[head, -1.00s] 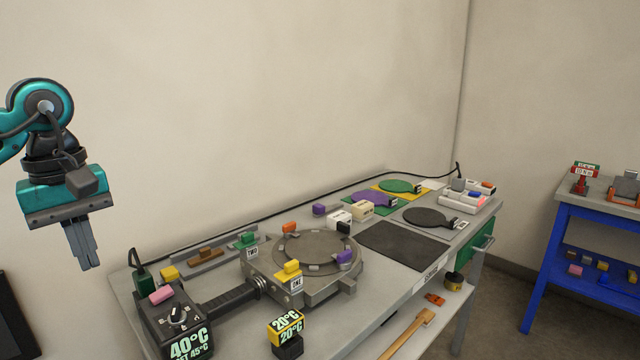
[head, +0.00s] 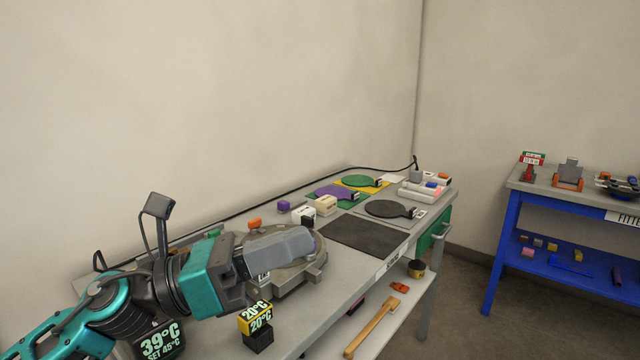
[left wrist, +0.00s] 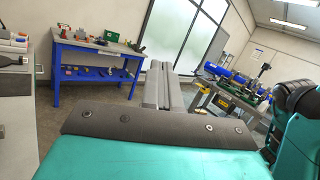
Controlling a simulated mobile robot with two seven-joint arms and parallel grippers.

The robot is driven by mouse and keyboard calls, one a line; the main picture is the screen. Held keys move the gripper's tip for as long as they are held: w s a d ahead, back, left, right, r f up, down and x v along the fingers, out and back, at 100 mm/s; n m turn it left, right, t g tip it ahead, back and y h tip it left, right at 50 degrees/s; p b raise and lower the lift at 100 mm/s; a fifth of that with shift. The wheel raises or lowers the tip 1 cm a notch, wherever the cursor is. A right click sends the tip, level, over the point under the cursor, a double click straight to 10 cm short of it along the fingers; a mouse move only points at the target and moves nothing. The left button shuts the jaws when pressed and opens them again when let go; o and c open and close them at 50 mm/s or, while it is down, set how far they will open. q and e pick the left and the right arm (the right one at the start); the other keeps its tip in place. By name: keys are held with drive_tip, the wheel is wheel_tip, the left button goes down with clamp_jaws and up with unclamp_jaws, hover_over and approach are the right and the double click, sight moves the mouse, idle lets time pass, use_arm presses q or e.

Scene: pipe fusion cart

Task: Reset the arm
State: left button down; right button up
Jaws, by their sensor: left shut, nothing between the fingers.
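My left arm comes in from the lower left in the head view. Its gripper (head: 300,243) is shut and empty, pointing right above the round grey heating plate (head: 318,268) on the cart (head: 384,285). The gripper and wrist hide much of the plate and the cart's left end. In the left wrist view the shut fingers (left wrist: 160,82) point away into the room, with nothing held. My right gripper does not show in the head view.
The cart also holds a dark mat (head: 362,236), a purple paddle (head: 336,192), a green paddle (head: 357,181), a black paddle (head: 388,208) and a 20°C display block (head: 256,318). A 39°C display (head: 160,342) sits lower left. A blue table (head: 506,235) stands right, with open floor between.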

use_arm(q)
drive_tip(key=w+a+f+n+t+y, duration=0.25)
drive_tip(key=n+t+y, duration=0.25)
drive_tip(key=n, duration=0.5)
drive_tip(key=w+a+f+n+t+y, duration=0.1)
drive_tip(key=a+f+n+t+y, duration=0.3)
drive_tip(key=n, duration=0.6)
drive_tip(key=w+a+f+n+t+y, duration=0.15)
drive_tip(key=a+n+t+y, duration=0.35)
drive_tip(key=n, duration=0.5)
drive_tip(key=s+a+f+n+g+y, duration=0.2)
drive_tip(key=f+n+y, duration=0.1)
drive_tip(key=f+n, duration=0.15)
drive_tip(key=s+a+f+n+g+y, duration=0.1)
drive_tip(key=s+f+n+g+y, duration=0.15)
drive_tip(key=f, duration=0.25)
drive_tip(key=s+a+f+n+g, duration=0.2)
drive_tip(key=s+f+n+g, duration=0.85)
drive_tip(key=s+f, duration=0.75)
drive_tip(key=w+d+f+m+t+h, duration=0.1)
drive_tip(key=w+d+f+t, duration=0.1)
drive_tip(key=w+f+t, duration=0.3)
drive_tip(key=shift+w+d+f+t, duration=0.4)
drive_tip(key=shift+f+t, duration=0.3)
drive_tip(key=shift+f, duration=0.2)
